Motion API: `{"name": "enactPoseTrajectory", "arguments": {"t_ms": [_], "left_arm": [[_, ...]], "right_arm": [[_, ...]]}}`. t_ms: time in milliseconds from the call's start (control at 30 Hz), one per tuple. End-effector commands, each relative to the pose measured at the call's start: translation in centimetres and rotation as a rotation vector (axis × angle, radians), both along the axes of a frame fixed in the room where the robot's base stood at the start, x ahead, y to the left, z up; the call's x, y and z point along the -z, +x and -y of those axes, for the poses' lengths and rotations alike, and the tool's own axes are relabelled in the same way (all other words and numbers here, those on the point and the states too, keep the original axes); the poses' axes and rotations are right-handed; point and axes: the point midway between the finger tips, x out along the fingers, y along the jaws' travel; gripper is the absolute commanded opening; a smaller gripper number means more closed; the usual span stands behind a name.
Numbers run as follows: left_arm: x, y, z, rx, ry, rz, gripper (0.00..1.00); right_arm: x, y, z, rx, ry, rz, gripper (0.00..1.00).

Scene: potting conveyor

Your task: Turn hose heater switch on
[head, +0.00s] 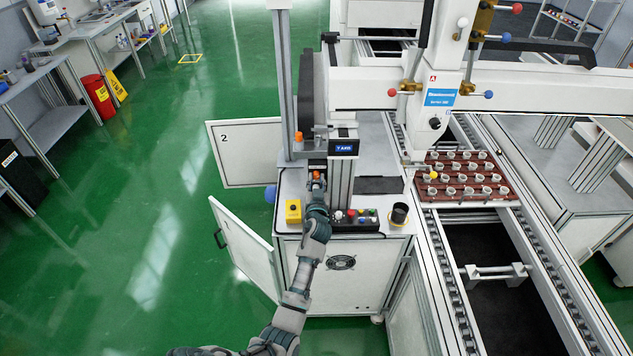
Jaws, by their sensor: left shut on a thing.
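My left arm reaches up from the bottom of the head view to the machine cabinet. My right gripper is out of view.
A yellow box (293,211) stands left of the gripper. Two cabinet doors (245,253) hang open at left. A brown tray (433,191) of small cups sits on the conveyor.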

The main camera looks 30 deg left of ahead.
Motion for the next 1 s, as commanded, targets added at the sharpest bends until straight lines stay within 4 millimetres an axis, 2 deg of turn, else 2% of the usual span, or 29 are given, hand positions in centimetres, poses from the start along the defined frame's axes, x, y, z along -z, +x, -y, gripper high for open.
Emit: {"name": "enactPoseTrajectory", "arguments": {"t_ms": [300,867,900,967,1000], "left_arm": [[0.3,-0.02,0.04,0.0,0.105,-0.072,0.0],[0.34,0.0,0.07,0.001,0.129,-0.086,0.0],[0.34,0.0,0.07,0.001,0.128,-0.086,0.36],[0.31,0.01,0.07,0.001,0.129,-0.085,0.51],[0.28,0.0,0.06,0.001,0.129,-0.085,0.51]], "right_arm": [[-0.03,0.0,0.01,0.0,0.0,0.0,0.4],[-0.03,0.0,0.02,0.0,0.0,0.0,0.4],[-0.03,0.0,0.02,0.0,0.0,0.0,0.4],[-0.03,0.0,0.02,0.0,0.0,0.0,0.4],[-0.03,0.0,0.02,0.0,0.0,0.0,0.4]]}}
